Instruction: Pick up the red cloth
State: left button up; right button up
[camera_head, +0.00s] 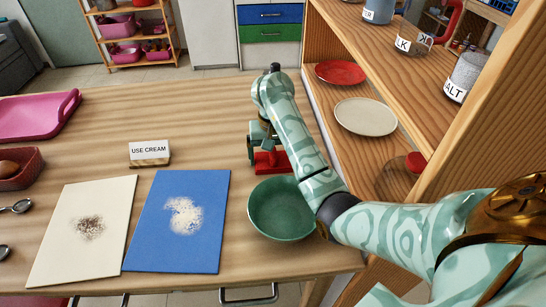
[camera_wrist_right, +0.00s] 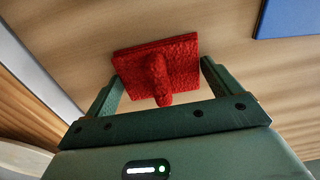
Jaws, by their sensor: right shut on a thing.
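The red cloth (camera_head: 268,165) is a thick, textured red piece behind the green bowl in the head view. In the right wrist view the cloth (camera_wrist_right: 157,68) shows as a flat square with a raised lump, lying between the two fingers. My right gripper (camera_head: 264,150) reaches down over the cloth from above and is shut on it. In the wrist view the right gripper (camera_wrist_right: 162,82) has one finger on each side of the cloth. The cloth's underside is hidden, so I cannot tell whether it touches the table. My left gripper is not in view.
A green bowl (camera_head: 281,224) stands just in front of the cloth. A blue mat (camera_head: 150,240) and a cream mat (camera_head: 60,255) hold small heaps. A "USE CREAM" sign (camera_head: 149,150) stands behind them. A wooden shelf (camera_head: 425,105) with plates rises at the right. The table's back is clear.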

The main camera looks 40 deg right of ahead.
notch_tip(320, 180, up, 4)
jog(key=shift+f+p, duration=0.2)
jog(key=shift+p, duration=0.9)
pick_arm(q)
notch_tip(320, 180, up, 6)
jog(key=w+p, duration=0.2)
jog(key=p, duration=0.2)
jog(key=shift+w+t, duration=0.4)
pick_arm(e)
jog(key=w+a+r, duration=0.2)
jog(key=a+r, duration=0.7)
jog(key=a, duration=0.4)
jog(key=shift+w+a+r, duration=0.15)
jog(key=shift+a+r, duration=0.05)
jog(key=shift+a, duration=0.2)
jog(key=o, duration=0.3)
jog(key=shift+c, duration=1.1)
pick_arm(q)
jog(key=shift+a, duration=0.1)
